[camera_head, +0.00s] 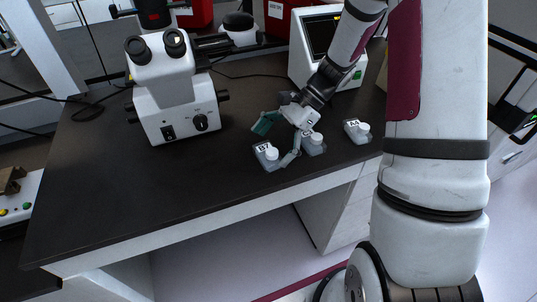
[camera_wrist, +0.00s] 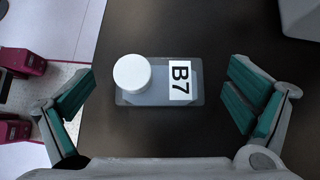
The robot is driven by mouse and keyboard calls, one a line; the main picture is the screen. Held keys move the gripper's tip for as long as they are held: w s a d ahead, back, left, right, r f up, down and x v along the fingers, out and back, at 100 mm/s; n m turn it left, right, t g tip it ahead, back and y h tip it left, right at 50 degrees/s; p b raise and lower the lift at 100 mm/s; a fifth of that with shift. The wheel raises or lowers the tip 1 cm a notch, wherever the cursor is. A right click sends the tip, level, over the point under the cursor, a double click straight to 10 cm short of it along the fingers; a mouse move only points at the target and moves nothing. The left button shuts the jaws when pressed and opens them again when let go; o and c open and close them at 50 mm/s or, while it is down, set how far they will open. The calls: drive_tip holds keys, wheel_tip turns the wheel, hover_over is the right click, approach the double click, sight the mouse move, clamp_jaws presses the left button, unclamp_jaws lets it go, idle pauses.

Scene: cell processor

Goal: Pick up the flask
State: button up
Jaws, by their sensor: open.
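A clear, flat flask with a white round cap and a B7 label lies on the dark bench near its front edge. In the wrist view this flask (camera_wrist: 150,98) sits between my two spread fingers, cap to the left and label to the right. It also shows in the head view as the leftmost flask (camera_head: 270,157). My gripper (camera_head: 278,141) is open, its teal finger pads on either side of the flask. In the wrist view my gripper (camera_wrist: 160,103) touches nothing that I can see. How far it is above the flask is hard to tell.
A third flask (camera_head: 358,131), labelled A4, is farther right. A white microscope (camera_head: 178,95) stands left and a white device with a screen (camera_head: 308,57) behind. The bench's left front is clear.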

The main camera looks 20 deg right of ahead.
drive_tip(key=shift+a+f, duration=0.45)
drive_tip(key=c, duration=1.3)
drive_tip(key=shift+o, duration=0.2)
drive_tip(key=shift+r, duration=0.1)
drive_tip(key=shift+r, duration=0.55)
wheel_tip(320, 180, up, 2)
drive_tip(key=shift+r, duration=0.15)
drive_tip(key=s+d+r, duration=0.1)
drive_tip(key=s+d, duration=0.1)
drive_tip(key=s, duration=1.3)
drive_tip(key=shift+s+d+r, duration=0.2)
drive_tip(key=shift+s+d, duration=0.15)
drive_tip(key=shift+s, duration=0.05)
